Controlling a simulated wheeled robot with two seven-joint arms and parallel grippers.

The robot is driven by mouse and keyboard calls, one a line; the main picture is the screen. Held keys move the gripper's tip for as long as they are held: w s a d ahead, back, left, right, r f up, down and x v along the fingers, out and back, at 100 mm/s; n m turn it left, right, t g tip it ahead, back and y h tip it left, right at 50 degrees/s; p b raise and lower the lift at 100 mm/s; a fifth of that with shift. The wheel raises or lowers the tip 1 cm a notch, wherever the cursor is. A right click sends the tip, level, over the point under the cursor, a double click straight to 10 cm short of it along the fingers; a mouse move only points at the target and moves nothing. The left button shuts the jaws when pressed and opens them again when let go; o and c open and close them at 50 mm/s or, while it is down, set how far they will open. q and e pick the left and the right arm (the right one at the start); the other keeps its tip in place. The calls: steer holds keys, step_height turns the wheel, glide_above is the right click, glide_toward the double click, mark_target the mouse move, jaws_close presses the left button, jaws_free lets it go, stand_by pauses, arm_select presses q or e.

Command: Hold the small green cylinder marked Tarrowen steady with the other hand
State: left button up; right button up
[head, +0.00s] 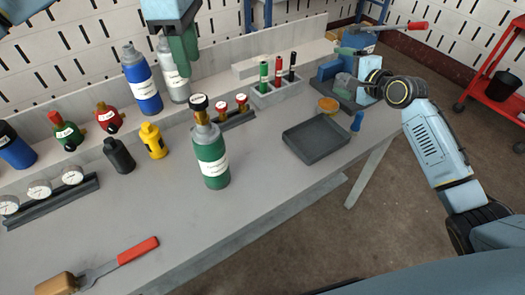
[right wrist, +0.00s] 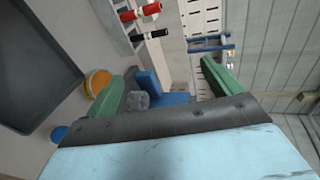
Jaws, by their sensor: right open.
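A small green cylinder (head: 211,160) with a grey shoulder, a white label and a black-and-gold fitting on top stands upright on the bench. Its label is too small to read. My left gripper (head: 185,50) hangs at the top of the head view, behind and above it and apart from it, in front of a grey cylinder (head: 174,85). Its finger gap is not clear. My right gripper (head: 352,88) is far to the right, near a blue fixture. In the right wrist view its green fingers (right wrist: 165,88) are wide apart; the green cylinder is not seen there.
A blue cylinder (head: 142,82), a black bottle (head: 118,155) and a yellow bottle (head: 152,141) stand to the left. A dark tray (head: 316,140) lies to the right, with an orange-lidded pot (head: 328,104) behind. The bench in front of the green cylinder is clear.

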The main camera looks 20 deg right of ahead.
steer(key=s+a+r+m+g+y, duration=0.1)
steer(key=s+a+r+y, duration=0.25)
steer(key=a, duration=0.35)
steer(key=s+a+r+m+g+y, duration=0.1)
steer(key=s+a+r+y, duration=0.15)
steer(key=a+r, duration=0.35)
steer(key=s+a+r+m+g+y, duration=0.1)
steer(key=s+a+r+y, duration=0.25)
steer(key=a, duration=0.45)
steer(key=m+g+h, duration=0.1)
steer(key=m+g, duration=0.3)
steer(key=m, duration=0.1)
glide_toward(212, 157)
step_height(212, 157, down, 3)
steer(key=w+d, duration=0.2)
steer(key=shift+g, duration=0.3)
steer(key=x, duration=1.3)
steer(key=shift+w+d, duration=0.15)
steer(key=shift+w, duration=0.15)
